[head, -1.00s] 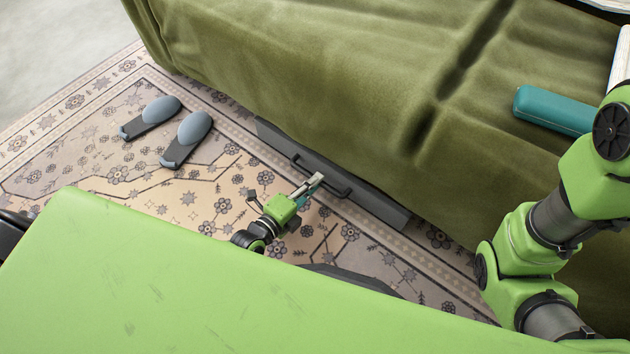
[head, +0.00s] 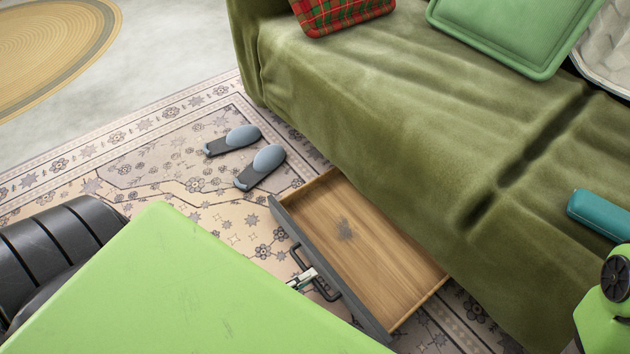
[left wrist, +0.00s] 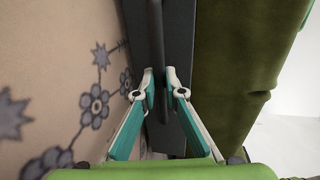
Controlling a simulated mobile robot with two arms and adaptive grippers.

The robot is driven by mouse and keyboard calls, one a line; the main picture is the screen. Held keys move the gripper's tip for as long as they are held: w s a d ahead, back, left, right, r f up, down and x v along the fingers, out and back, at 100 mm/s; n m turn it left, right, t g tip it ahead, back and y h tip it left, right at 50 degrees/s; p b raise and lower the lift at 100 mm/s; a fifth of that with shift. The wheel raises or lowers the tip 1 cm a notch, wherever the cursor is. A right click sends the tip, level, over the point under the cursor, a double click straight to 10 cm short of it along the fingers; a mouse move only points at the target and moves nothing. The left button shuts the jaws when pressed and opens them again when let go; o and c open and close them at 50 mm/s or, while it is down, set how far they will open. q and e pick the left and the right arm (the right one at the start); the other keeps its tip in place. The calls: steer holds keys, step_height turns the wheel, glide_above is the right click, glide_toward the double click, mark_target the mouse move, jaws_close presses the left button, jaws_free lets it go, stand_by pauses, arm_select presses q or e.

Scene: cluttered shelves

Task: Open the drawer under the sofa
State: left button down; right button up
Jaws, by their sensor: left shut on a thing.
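The drawer (head: 372,262) under the green sofa (head: 390,110) stands pulled well out over the rug. It has a wooden inside and a grey front with a dark bar handle (head: 322,287). The inside looks empty apart from a small dark patch on its floor. My left gripper (head: 305,278) is at the handle, mostly hidden behind my green body. In the left wrist view its two fingers (left wrist: 160,88) close on the handle bar (left wrist: 156,45) from both sides. Only a green part of my right arm shows at the right edge; its gripper is out of view.
A pair of grey slippers (head: 258,167) lies on the patterned rug (head: 150,165), left of the drawer. A teal case (head: 598,213), a green cushion (head: 505,30) and a red plaid cushion (head: 340,12) lie on the sofa. The rug left of the slippers is clear.

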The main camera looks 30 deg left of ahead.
arm_select(q)
steer(key=shift+s+a, duration=0.15)
steer(key=shift+s, duration=0.25)
steer(key=c, duration=2.1)
jaws_free()
steer(key=shift+r, duration=0.1)
